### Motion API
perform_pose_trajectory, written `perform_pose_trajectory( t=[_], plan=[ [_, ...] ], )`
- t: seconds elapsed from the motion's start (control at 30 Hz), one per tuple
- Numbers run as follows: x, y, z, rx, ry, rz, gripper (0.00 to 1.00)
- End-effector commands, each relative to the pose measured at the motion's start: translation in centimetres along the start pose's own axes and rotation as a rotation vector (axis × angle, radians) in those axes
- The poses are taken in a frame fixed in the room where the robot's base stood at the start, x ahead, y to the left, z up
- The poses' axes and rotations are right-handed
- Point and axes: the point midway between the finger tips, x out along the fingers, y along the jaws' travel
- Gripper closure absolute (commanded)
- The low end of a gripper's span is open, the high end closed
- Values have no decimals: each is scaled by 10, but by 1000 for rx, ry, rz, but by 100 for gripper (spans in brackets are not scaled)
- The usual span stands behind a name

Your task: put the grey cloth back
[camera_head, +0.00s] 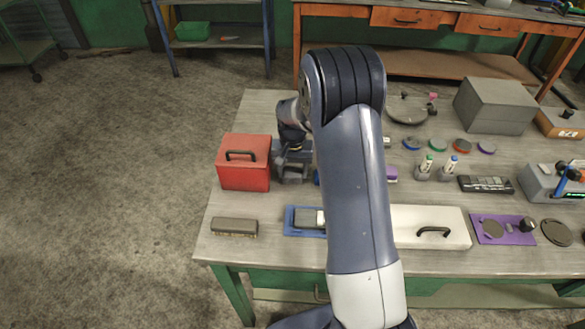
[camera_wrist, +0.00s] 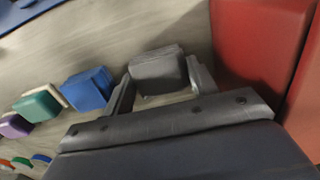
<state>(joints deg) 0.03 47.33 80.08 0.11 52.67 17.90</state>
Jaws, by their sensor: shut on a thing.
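My gripper (camera_wrist: 160,82) is shut on the grey cloth (camera_wrist: 155,68), a small folded grey block between the two fingers in the wrist view. A blue folded cloth (camera_wrist: 88,90) lies beside it on the left, with green (camera_wrist: 38,108), cream (camera_wrist: 55,92) and purple (camera_wrist: 12,125) ones further left. In the head view my gripper (camera_head: 292,168) is low over the table, just right of the red box (camera_head: 244,168). There my arm hides most of the cloths, and the grey cloth cannot be made out. Whether the grey cloth touches the table is unclear.
The red box stands close to my gripper, also in the wrist view (camera_wrist: 262,40). Nearer the front edge are a grey-brown block (camera_head: 234,228), a blue tray (camera_head: 291,221) and a white box with a black handle (camera_head: 455,225). Bare table (camera_head: 222,203) shows between the red box and the block.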

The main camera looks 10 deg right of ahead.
Motion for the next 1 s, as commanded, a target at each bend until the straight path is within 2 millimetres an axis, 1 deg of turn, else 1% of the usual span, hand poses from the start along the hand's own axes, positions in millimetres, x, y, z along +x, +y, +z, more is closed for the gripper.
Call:
perform_pose_trajectory(
  t=[0.2, 0.3, 0.33, 0.6, 0.87, 0.97, 1.0],
  plan=[
    [0, 0, 0, 0, 2, -1, 66],
    [4, 0, 0, 0, 2, -1, 66],
    [4, 0, 0, 0, 2, -1, 44],
    [2, 0, 0, 0, 2, -1, 23],
    [0, 0, 0, 0, 2, -1, 23],
    [-6, 0, -1, 0, 5, -2, 23],
    [-12, -1, -2, 0, 7, -2, 23]
  ],
)
